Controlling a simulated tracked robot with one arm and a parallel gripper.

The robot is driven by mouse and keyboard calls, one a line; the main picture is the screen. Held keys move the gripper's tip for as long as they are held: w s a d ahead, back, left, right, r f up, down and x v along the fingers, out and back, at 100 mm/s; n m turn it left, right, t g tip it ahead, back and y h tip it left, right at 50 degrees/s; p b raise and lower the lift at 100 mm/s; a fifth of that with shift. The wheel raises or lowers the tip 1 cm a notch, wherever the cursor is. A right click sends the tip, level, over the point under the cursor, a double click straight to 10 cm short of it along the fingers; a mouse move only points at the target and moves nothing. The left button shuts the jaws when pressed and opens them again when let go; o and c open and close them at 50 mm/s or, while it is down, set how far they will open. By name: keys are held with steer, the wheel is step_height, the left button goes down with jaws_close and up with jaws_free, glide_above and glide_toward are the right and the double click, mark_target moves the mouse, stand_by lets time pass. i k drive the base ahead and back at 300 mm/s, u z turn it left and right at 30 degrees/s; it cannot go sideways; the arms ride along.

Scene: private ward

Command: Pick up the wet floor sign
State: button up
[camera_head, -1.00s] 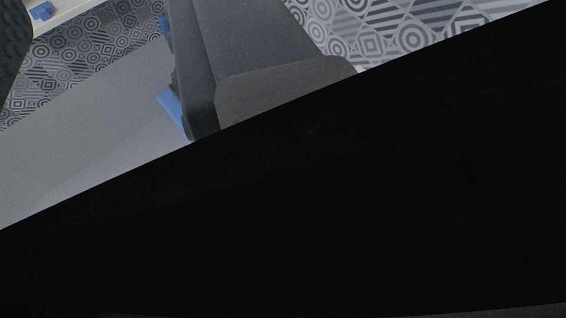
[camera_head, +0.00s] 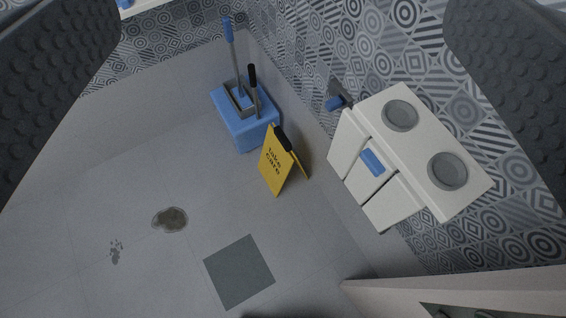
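The wet floor sign (camera_head: 273,165) is a yellow folding board with "take care" on it and a dark top. It stands on the grey floor near the middle of the view, close to the blue mop bucket. My gripper (camera_head: 283,110) shows as two dark, studded fingers at the upper left and upper right edges. They are wide apart with nothing between them close by. The sign is well beyond the fingers, down on the floor.
A blue mop bucket (camera_head: 242,128) with upright handles stands just behind the sign. A white cabinet (camera_head: 399,168) with round tops stands right, along the patterned wall.

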mark_target(275, 163)
steer(key=u, duration=0.05)
steer(key=k, duration=1.05)
steer(key=z, duration=0.2)
steer(key=i, duration=1.25)
steer(key=u, duration=0.65)
steer(key=i, duration=0.45)
steer(key=u, duration=0.35)
